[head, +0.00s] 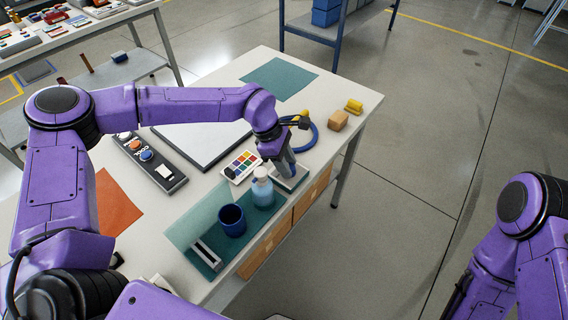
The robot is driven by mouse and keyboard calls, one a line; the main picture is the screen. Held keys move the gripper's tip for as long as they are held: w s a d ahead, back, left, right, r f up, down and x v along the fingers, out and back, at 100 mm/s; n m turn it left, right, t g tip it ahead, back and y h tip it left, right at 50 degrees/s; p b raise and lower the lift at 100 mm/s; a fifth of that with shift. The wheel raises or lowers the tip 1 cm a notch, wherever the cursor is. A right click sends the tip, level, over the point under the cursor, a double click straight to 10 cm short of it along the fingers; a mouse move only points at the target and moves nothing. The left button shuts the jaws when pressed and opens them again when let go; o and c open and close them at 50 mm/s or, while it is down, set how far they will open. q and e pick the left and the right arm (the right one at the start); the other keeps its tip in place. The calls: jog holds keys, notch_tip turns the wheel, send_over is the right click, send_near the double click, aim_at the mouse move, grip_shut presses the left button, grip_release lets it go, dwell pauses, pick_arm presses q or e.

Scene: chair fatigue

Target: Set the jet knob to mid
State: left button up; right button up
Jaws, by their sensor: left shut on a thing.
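My left gripper (287,172) points down at the near right part of the workbench, just right of a blue bottle (263,192). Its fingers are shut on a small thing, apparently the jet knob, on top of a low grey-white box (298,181). The fingers hide the knob, so its setting cannot be read. A dark panel (168,181) with white, orange and blue round controls lies left of the gripper, under my left forearm. My right arm shows at the right edge, but its gripper is out of view.
A dark blue cup (232,221) and the bottle stand on a teal mat (184,233) near the front edge. The floor right of the bench is clear.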

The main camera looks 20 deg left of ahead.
pick_arm(q)
jog(key=n, duration=0.2)
jog(key=n+t+b, duration=0.1)
jog(key=n, duration=0.1)
jog(key=shift+d+r+t, duration=0.1)
jog(key=shift+t, duration=0.2)
jog(key=shift+n+t+y+b, duration=0.3)
jog(key=shift+n+b, duration=0.1)
jog(key=shift+n, duration=0.4)
jog(key=shift+r, duration=0.15)
jog(key=o, duration=1)
jog(key=shift+w+d+f, duration=0.1)
jog(key=shift+d+f, duration=0.05)
jog(key=shift+f, duration=0.05)
jog(key=shift+n, duration=0.3)
jog(key=shift+r, duration=0.2)
jog(key=b+v, duration=0.1)
jog(key=v, duration=0.9)
jog(key=shift+r, duration=0.1)
